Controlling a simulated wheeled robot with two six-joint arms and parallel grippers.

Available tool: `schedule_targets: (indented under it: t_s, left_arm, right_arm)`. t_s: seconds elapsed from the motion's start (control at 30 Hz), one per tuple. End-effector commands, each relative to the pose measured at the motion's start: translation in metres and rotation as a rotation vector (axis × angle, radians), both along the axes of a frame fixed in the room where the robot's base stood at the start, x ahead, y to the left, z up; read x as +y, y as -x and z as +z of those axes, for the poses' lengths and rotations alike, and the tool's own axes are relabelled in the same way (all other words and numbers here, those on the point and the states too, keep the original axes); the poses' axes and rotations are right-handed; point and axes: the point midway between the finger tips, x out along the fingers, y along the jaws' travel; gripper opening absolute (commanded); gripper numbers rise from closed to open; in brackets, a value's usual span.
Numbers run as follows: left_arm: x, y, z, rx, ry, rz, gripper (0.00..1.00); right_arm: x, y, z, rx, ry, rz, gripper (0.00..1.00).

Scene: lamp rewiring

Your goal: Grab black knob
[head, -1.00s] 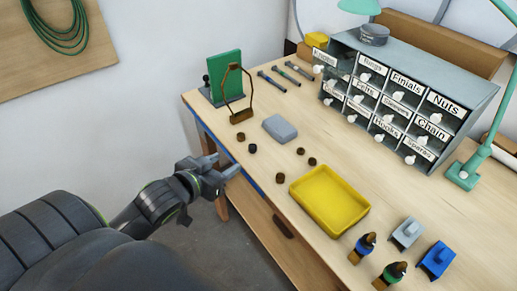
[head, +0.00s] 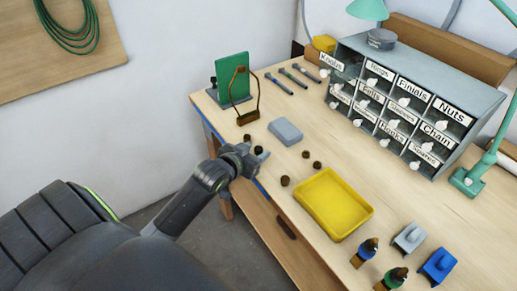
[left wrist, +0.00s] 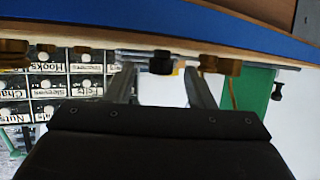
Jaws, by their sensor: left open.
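The black knob (head: 258,150) sits near the workbench's left edge, close to a brown knob (head: 247,138). My left gripper (head: 252,159) is open at the bench edge, with its fingertips beside the black knob and partly covering the view of it. In the upside-down left wrist view, the black knob (left wrist: 161,62) shows between the two spread fingers of the left gripper (left wrist: 161,88), ahead of them. I cannot tell whether a finger touches it. My right gripper is not in view.
More brown knobs (head: 285,181) lie to the right, near a yellow tray (head: 301,196). A grey block (head: 285,131) and a green stand (head: 232,77) are behind the black knob. A labelled drawer cabinet (head: 470,82) stands at the back. The blue bench edge (head: 262,188) is close under the gripper.

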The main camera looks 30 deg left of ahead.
Motion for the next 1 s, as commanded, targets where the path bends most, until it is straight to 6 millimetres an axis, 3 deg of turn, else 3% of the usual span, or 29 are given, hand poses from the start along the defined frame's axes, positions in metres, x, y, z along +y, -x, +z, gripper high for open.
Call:
schedule_targets:
  t_s: [0.2,0.5,0.87,1.0]
  left_arm:
    - [0.0,-0.02,-0.008,0.0,0.001,0.0,0.49]
    - [0.0,-0.022,-0.01,0.0,0.0,0.0,0.49]
    - [0.0,-0.022,-0.009,0.0,0.0,0.0,0.02]
    - [0.0,-0.022,-0.009,0.0,0.0,0.0,0.01]
  right_arm:
    - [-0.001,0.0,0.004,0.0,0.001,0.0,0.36]
    - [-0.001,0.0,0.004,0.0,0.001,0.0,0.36]
    - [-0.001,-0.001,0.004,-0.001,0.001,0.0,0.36]
    - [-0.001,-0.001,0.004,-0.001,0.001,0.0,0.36]
